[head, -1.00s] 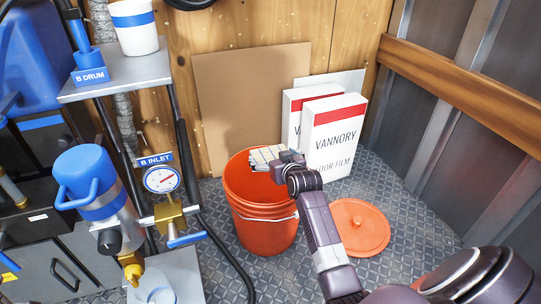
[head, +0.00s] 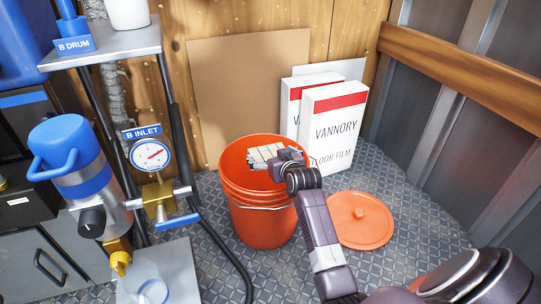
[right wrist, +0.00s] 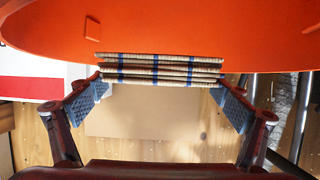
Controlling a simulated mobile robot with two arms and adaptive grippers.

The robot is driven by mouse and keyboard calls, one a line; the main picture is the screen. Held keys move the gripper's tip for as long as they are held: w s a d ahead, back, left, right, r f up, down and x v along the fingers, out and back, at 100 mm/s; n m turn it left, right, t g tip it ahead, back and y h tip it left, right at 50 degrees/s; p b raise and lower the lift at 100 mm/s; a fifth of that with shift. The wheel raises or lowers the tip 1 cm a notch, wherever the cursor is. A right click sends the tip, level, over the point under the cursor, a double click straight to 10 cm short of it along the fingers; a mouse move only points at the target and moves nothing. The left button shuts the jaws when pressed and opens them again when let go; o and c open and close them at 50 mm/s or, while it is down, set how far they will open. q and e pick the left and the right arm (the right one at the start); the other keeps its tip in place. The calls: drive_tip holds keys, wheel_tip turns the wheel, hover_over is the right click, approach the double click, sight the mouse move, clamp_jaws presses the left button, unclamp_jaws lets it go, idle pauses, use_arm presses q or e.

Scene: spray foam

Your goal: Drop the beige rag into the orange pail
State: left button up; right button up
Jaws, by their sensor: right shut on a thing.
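The orange pail (head: 265,226) stands open on the floor in the middle of the head view. The beige rag (head: 264,153) is folded in layers with dark stripes and shows inside the outline of the pail's mouth. My right gripper (head: 272,158) is shut on the rag. In the right wrist view the rag (right wrist: 160,70) spans between the two blue-padded fingers of the gripper (right wrist: 163,98), with the orange pail wall (right wrist: 200,30) close by. How deep the rag sits is hard to tell. My left gripper is not in view.
An orange lid (head: 360,220) lies on the floor right of the pail. White and red boxes (head: 333,130) and a brown board (head: 245,95) lean behind it. A metal stand with a gauge (head: 150,155) and a black hose (head: 215,240) is at left.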

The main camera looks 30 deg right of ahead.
drive_tip(key=o, duration=0.9)
drive_tip(key=shift+c, duration=0.2)
drive_tip(key=v, duration=1.2)
drive_tip(key=shift+a, duration=0.1)
